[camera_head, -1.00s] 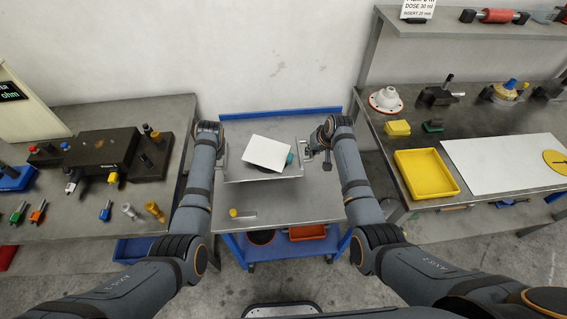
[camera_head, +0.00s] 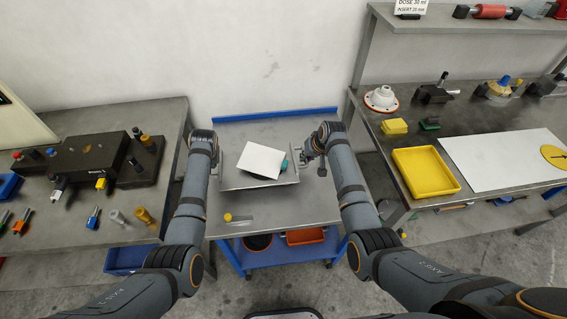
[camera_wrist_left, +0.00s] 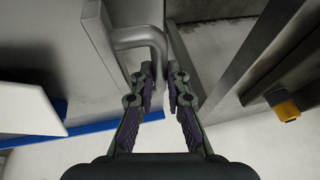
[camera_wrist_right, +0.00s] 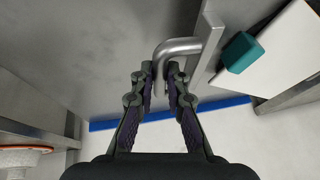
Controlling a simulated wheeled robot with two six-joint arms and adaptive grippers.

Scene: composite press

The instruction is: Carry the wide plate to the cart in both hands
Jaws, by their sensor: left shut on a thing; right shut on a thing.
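The wide plate (camera_head: 234,182) is a flat grey metal tray with raised ends and a bar handle at each end. It is above the cart's grey top (camera_head: 318,198); I cannot tell whether it touches it. A white square sheet (camera_head: 260,160) and a teal block (camera_head: 284,165), partly hidden, are on it. My left gripper (camera_wrist_left: 160,82) is shut on the plate's left handle (camera_wrist_left: 140,36). My right gripper (camera_wrist_right: 163,78) is shut on its right handle (camera_wrist_right: 178,46). Both grippers also show at the plate's ends in the head view.
The cart has a blue back rail (camera_head: 275,115) and a lower shelf with an orange bin (camera_head: 305,236). A small yellow-ended item (camera_head: 228,217) lies near its front left. A left bench holds a black fixture (camera_head: 90,158); a right bench holds a yellow tray (camera_head: 424,171).

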